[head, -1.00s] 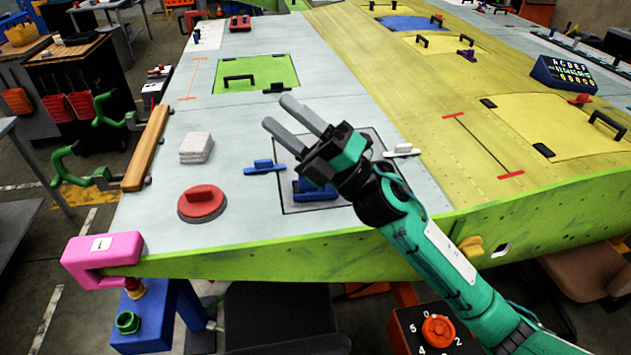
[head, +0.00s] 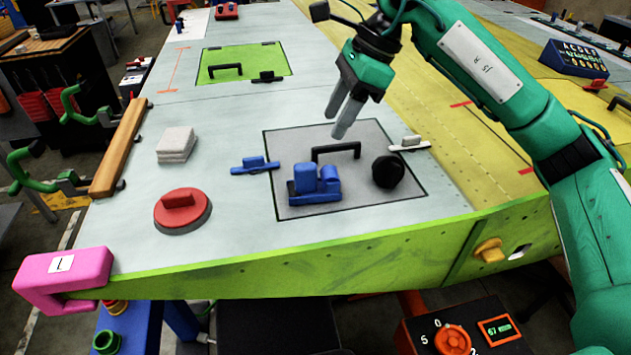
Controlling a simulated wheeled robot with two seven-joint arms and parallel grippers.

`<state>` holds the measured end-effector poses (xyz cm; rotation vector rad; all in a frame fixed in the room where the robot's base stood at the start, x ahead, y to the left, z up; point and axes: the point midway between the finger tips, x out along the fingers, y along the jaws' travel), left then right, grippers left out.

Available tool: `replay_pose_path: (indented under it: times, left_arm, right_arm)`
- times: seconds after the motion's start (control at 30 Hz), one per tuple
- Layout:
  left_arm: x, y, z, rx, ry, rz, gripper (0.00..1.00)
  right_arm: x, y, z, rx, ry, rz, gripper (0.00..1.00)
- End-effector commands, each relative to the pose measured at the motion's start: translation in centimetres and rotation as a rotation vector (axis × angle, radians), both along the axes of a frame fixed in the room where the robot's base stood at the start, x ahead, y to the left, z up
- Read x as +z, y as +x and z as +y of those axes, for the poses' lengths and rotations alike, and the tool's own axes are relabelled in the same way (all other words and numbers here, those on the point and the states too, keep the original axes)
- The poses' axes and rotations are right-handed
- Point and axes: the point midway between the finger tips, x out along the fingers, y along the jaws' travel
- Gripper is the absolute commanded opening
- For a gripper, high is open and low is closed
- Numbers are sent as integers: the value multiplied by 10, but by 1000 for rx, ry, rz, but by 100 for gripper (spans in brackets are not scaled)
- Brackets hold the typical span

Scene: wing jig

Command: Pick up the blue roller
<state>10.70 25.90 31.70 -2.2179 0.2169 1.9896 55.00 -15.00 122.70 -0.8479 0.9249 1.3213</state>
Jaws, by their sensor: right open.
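A blue object with rounded upper parts on a flat base, which looks like the blue roller (head: 315,187), rests on the grey panel (head: 400,203) set in the pale wing skin. My right gripper (head: 338,122) points down above the far edge of this panel, beyond and slightly right of the blue object. Its two fingers are apart and empty. It does not touch the blue object, which shows unobstructed. My left gripper is not in view.
A black handle (head: 336,152) and a black round knob (head: 388,172) are beside the blue object. A small blue clamp (head: 255,166) and a white one (head: 409,144) flank the panel. A red round pad (head: 182,210) and white stacked blocks (head: 176,145) are to the left.

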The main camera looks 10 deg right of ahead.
Motion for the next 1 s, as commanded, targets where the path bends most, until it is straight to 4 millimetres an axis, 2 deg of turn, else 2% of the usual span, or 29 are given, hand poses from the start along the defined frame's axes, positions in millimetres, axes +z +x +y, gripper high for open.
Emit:
replay_pose_path:
  times: [0.17,0.5,0.77,1.0]
  left_arm:
    - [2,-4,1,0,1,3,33]
    - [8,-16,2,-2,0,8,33]
    - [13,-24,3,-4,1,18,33]
    - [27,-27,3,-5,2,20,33]
  right_arm:
    - [-13,2,-1,-6,-34,-4,47]
    - [-69,3,23,-5,-30,-3,47]
    - [-85,2,30,-4,-29,-3,47]
    - [-117,0,43,-4,-28,-3,47]
